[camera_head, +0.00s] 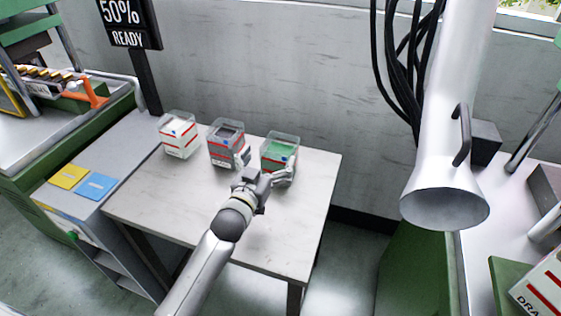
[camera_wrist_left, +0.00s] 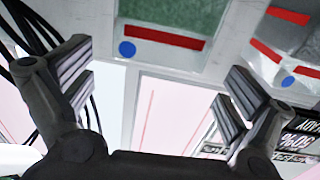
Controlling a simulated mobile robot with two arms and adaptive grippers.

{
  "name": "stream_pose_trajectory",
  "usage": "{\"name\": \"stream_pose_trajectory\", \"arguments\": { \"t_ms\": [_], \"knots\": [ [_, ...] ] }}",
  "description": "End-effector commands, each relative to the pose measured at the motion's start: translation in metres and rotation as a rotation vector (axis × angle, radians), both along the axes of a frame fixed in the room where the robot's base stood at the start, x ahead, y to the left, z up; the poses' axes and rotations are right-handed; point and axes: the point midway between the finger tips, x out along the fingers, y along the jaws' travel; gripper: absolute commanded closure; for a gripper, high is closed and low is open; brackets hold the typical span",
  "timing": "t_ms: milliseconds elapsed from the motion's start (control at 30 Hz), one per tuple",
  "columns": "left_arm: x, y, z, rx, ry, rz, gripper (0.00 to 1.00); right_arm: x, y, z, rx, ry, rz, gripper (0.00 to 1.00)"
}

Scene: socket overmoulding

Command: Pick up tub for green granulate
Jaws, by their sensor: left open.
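The tub for green granulate (camera_head: 279,146) is a clear square tub with green contents and a red stripe, the rightmost of three tubs on the table. My left gripper (camera_head: 264,168) is open just in front of it, one finger before the green tub and the other before the middle tub. In the left wrist view, the green tub (camera_wrist_left: 172,50) shows at the top, beyond the spread fingers (camera_wrist_left: 160,92), with nothing between them. I cannot tell if a finger touches a tub. My right gripper is out of view.
The dark grey tub (camera_head: 224,140) stands close left of the green one; the white tub (camera_head: 178,140) is farther left. The table (camera_head: 285,240) is clear in front. A sign post (camera_head: 147,85) stands behind left. A large white funnel (camera_head: 443,185) hangs at right.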

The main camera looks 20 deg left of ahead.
Motion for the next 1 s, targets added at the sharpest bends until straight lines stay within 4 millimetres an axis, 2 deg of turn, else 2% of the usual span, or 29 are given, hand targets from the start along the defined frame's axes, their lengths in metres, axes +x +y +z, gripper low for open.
{"name": "stream_pose_trajectory", "arguments": {
  "t_ms": [67, 167, 367, 500, 700, 1000],
  "knots": [
    [0.01, -0.001, 0.0, 0.0, 0.0, 0.0, 0.0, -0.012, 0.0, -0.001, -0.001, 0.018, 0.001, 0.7],
    [0.017, -0.002, 0.0, 0.0, 0.001, -0.001, 0.0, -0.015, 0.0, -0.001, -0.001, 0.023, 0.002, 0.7],
    [0.028, -0.003, 0.0, 0.0, 0.001, 0.0, 0.0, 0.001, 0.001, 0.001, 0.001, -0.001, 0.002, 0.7],
    [0.046, -0.004, 0.001, 0.0, 0.0, 0.0, 0.0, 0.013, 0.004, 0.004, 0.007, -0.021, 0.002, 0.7],
    [0.067, -0.006, -0.001, -0.001, 0.001, 0.0, 0.0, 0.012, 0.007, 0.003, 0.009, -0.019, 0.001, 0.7],
    [0.071, -0.007, -0.001, -0.001, 0.001, 0.0, 0.0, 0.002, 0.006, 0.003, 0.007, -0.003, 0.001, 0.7]
  ]
}}
